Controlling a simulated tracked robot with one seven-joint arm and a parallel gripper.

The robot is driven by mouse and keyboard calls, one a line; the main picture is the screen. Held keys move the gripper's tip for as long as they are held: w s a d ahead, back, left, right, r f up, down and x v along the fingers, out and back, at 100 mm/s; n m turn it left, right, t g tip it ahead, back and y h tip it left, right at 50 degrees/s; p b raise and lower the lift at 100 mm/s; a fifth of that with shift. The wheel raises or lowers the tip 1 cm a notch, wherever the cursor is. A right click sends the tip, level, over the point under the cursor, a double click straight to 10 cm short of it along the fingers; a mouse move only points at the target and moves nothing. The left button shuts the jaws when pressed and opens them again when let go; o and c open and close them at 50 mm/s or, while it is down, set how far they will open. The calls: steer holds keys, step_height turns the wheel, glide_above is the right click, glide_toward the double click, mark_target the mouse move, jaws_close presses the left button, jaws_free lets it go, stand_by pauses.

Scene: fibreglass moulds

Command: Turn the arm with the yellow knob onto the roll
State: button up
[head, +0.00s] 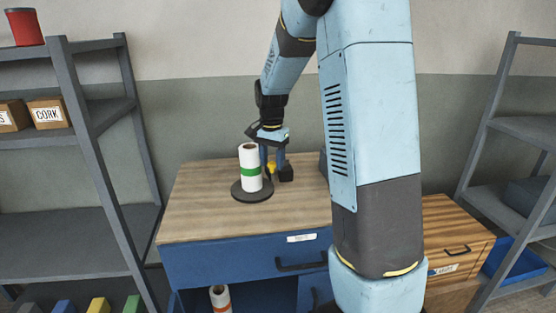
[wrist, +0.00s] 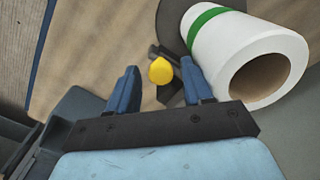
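A white roll with a green band (head: 250,168) stands upright on a dark round base (head: 252,193) on the wooden bench top. It also shows at the upper right of the wrist view (wrist: 240,50), its hollow end towards the camera. The yellow knob (wrist: 161,71) sits on a dark arm (wrist: 168,91) beside the roll; in the head view the knob (head: 271,167) is small, just right of the roll. My gripper (wrist: 158,75) is open, with one blue finger on each side of the knob. I cannot tell whether either finger touches it.
The blue bench (head: 230,260) has a drawer, and another roll (head: 220,298) stands below it. A dark block (head: 286,173) is right of the knob. Shelves (head: 75,240) stand at left and right. The left bench top (head: 200,210) is clear.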

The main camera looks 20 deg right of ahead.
steer(key=shift+r, duration=3.95)
